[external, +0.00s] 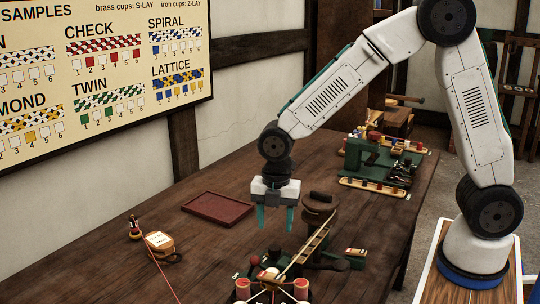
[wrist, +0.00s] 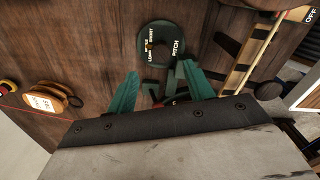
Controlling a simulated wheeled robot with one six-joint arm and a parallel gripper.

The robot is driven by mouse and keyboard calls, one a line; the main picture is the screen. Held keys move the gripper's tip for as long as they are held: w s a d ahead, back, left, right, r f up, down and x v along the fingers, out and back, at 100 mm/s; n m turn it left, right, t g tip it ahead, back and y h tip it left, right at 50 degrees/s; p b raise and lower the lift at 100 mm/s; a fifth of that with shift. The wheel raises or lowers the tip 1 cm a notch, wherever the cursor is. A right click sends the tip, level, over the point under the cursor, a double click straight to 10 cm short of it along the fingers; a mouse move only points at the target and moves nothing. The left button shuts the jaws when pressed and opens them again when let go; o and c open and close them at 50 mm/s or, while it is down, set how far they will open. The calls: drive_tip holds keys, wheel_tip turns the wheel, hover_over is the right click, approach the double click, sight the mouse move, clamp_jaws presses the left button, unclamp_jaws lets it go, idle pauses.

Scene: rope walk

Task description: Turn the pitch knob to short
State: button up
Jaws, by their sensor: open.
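The pitch dial (wrist: 172,62) is a dark green round plate in the upper middle of the wrist view. White words on it read PITCH, SHORT, LONG and one that looks like MIDDLE. A small brown centre shows; which word the knob points at is too small to tell. My gripper (wrist: 160,69) has two teal fingers, spread apart and empty, with the dial beyond their tips. In the external view my gripper (external: 276,222) hangs fingers down above the table, behind the green machine. I cannot make out the dial there.
A wooden rail (wrist: 256,48) runs close to the right of the dial. A labelled spool (external: 159,241) and a red tray (external: 217,209) lie left. Green machinery (external: 385,163) stands farther back.

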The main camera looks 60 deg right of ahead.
sight(275, 247)
wheel_tip(275, 247, down, 7)
drive_tip(key=shift+f, duration=0.1)
idle(0.3)
drive_tip(key=c, duration=1)
